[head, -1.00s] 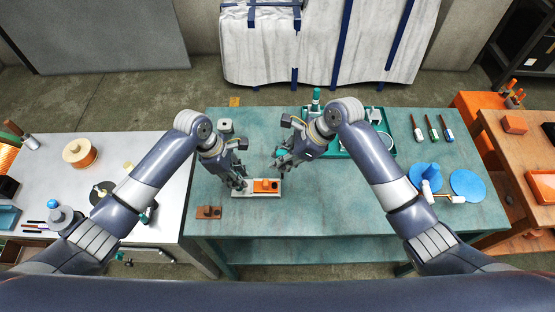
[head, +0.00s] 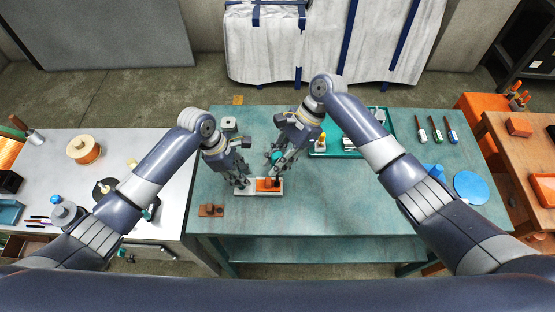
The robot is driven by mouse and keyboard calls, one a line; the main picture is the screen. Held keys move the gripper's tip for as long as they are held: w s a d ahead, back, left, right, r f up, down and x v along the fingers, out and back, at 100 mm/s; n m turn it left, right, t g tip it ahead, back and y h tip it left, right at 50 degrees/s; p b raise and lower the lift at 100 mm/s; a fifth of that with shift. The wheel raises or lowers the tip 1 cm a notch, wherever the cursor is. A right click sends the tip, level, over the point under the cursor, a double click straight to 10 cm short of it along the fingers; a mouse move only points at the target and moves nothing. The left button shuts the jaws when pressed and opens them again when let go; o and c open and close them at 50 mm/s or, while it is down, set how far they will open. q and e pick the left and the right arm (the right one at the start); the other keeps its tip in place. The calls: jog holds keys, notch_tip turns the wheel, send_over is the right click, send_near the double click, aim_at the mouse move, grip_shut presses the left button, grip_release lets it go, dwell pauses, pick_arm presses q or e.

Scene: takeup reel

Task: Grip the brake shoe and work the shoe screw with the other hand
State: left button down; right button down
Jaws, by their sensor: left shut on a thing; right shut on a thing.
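A pale plate (head: 257,193) with an orange block (head: 267,184) on it lies near the front edge of the green table. My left gripper (head: 242,183) is shut at the plate's left end, on what appears to be the brake shoe, mostly hidden by the fingers. My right gripper (head: 277,163) is shut on a teal-handled tool (head: 277,157). The tool is above the orange block, its lower end at or close to the block's top. The shoe screw is too small to make out, and I cannot tell whether the tool touches it.
A brown-orange plate (head: 211,210) lies at the table's front left. A teal tray (head: 349,151) with parts stands behind my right arm. Several brushes (head: 437,129) and a blue disc (head: 470,187) are at the right. The table's (head: 340,205) front middle is clear.

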jog(key=shift+f, duration=0.8)
dwell(0.4)
jog(key=c, duration=2.2)
grip_release()
grip_shut()
